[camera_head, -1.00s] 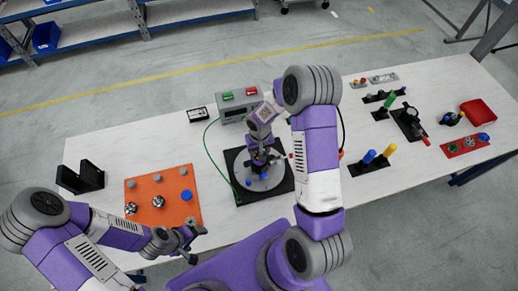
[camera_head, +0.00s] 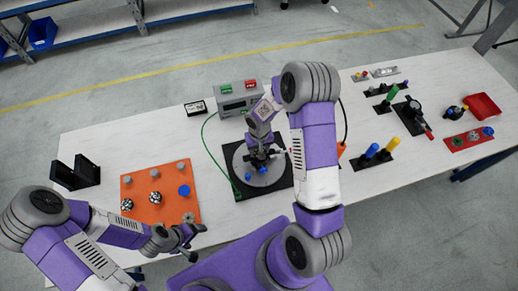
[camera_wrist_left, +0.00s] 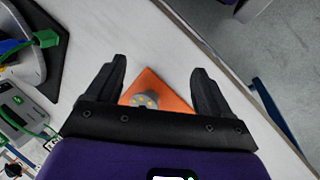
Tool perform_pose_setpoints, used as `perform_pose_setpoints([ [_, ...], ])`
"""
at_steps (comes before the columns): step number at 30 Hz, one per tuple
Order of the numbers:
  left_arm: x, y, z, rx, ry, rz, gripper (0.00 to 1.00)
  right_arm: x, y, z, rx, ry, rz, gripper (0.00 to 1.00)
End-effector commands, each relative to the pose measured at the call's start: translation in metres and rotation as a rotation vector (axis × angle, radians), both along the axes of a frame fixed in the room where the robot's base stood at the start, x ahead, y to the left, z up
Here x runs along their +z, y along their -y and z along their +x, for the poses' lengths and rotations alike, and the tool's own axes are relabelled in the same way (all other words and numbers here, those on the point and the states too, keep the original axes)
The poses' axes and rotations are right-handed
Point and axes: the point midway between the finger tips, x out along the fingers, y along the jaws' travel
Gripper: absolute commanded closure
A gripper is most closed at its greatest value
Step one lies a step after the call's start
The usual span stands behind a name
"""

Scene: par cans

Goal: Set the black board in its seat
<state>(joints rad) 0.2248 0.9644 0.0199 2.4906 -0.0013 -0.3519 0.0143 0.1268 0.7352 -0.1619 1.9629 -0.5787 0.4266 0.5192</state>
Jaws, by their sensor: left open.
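A black square board (camera_head: 284,188) lies flat mid-table under a round grey plate (camera_head: 240,158); I cannot tell whether it is the task's board, and no empty seat is clear. My right gripper (camera_head: 261,157) points down over the plate, among small dark and blue parts; its jaws are too small and covered to read. My left gripper (camera_head: 190,240) is open and empty near the front edge of the orange board (camera_head: 158,211). In the left wrist view its fingers (camera_wrist_left: 162,95) stand wide apart, with a grey round part with yellow spots (camera_wrist_left: 146,99) beyond them, not gripped.
A black upright bracket (camera_head: 80,171) stands at the left. A grey box with green and red buttons (camera_head: 240,98) stands behind the plate, with a green cable. Blue and yellow posts (camera_head: 378,152), a red tray (camera_head: 482,106) and other fixtures occupy the right side.

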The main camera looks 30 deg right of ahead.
Motion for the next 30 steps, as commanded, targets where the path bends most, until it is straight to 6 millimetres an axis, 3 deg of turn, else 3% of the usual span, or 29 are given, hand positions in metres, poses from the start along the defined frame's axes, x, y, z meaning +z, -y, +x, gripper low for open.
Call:
perform_pose_setpoints([
  [29, -0.0056, 0.0000, 0.0000, 0.000, 0.000, 0.000, 0.19, -0.0020, 0.0001, -0.0003, 0.000, 0.000, -0.001, 0.78],
  [30, -0.0056, 0.0000, 0.0000, 0.000, 0.000, 0.000, 0.19, -0.0020, 0.0001, -0.0002, 0.000, 0.000, 0.000, 0.42],
])
